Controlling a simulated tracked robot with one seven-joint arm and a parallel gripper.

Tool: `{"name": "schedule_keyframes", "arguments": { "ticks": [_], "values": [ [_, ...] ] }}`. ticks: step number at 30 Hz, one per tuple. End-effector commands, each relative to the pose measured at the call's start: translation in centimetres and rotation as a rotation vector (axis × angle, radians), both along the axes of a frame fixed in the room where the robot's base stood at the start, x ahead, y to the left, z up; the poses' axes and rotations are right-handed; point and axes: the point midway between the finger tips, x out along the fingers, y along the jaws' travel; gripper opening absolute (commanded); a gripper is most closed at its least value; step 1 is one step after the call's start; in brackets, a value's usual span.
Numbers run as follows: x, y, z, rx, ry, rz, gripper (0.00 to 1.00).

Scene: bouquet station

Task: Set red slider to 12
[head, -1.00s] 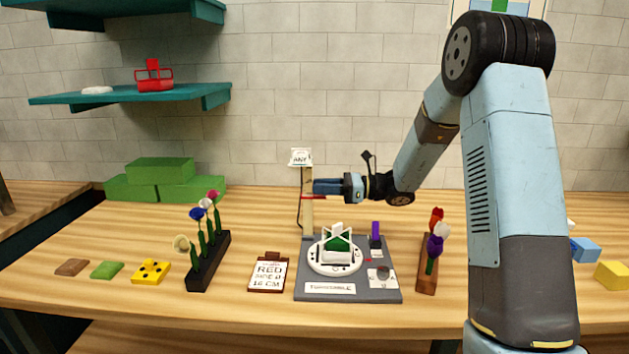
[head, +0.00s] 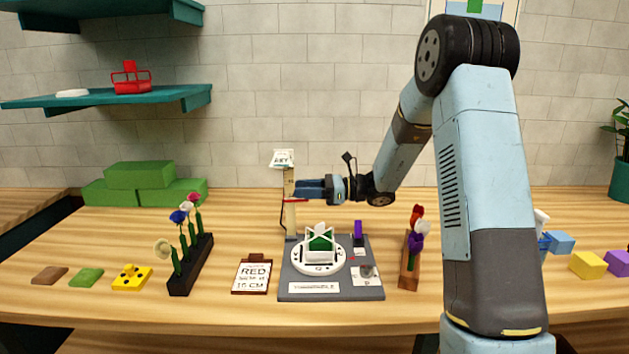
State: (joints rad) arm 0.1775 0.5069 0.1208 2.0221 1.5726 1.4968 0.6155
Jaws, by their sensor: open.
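The red slider (head: 293,201) is a thin red marker on an upright wooden post (head: 289,220) at the back left of the grey turntable board (head: 299,289). The post's scale numbers are too small to read. My gripper (head: 302,188) is open, beside the post at about the slider's height. Its fingers point left and partly overlap the post and slider, so I cannot tell whether they touch. A sign card (head: 252,273) shows "RED" and seemingly "16 CM"; its middle line is unclear. A white tag (head: 282,158) tops the post.
A white dial with a green block (head: 320,243) and a purple piece (head: 358,232) stand on the board. Flower racks stand left (head: 187,272) and right (head: 408,268). Green blocks (head: 139,182) lie at the back left. The front table strip is clear.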

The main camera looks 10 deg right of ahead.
Motion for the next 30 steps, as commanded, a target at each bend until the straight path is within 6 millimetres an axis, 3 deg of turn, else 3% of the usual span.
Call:
{"name": "schedule_keyframes", "arguments": {
  "ticks": [5,17,30],
  "values": [
    [-0.2,-0.1,2.7,-0.001,-0.002,-0.001,0.45],
    [-4.3,-1.0,7.5,0.0,-0.002,-0.003,0.45],
    [-10.4,-2.3,10.8,-0.002,-0.001,-0.002,0.45]
  ]
}}
